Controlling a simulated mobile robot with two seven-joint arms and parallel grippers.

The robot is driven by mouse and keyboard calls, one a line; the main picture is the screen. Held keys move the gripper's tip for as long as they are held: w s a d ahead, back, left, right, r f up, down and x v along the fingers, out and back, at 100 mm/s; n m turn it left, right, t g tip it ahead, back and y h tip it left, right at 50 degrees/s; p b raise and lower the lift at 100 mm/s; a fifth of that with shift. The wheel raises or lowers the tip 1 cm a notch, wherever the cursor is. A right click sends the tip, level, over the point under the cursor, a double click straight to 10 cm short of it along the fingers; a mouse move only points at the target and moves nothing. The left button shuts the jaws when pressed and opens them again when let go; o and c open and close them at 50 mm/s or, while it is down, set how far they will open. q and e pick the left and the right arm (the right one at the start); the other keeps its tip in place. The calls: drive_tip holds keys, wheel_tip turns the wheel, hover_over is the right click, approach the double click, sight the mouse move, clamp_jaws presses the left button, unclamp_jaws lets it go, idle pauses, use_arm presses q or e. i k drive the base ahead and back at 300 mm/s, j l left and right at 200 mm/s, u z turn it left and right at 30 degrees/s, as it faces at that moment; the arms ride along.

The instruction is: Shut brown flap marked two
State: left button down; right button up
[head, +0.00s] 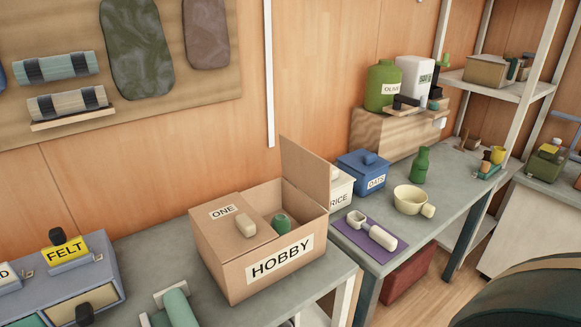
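A brown cardboard box (217,273) labelled HOBBY stands on the grey worktop. Its left flap (208,226), marked ONE, lies flat over the left part of the box, with a small beige block (246,226) at its inner edge. The right flap (306,172) stands up, open, on the right side of the box. No mark shows on the side of it that I see, so I cannot read whether it says two. A dark green object (281,223) shows in the box opening. Neither of my grippers is in view.

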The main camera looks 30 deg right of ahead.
sight(311, 173)
drive_tip(key=l+u, duration=0.15)
drive_tip(key=l, duration=0.2)
drive_tip(key=k+l+u, duration=0.2)
drive_tip(key=l, duration=0.15)
drive_tip(key=l+u, duration=0.15)
drive_tip(key=l, duration=0.2)
drive_tip(key=k+l, duration=0.1)
drive_tip(key=l, duration=0.3)
drive_tip(key=k+l, duration=0.15)
drive_tip(key=l, duration=0.3)
drive_tip(key=k+l+u, duration=0.1)
drive_tip(key=l, duration=0.3)
drive_tip(key=k+l, duration=0.15)
drive_tip(key=l, duration=0.3)
drive_tip(key=k+l, duration=0.15)
drive_tip(key=l, duration=0.25)
drive_tip(key=u, duration=0.05)
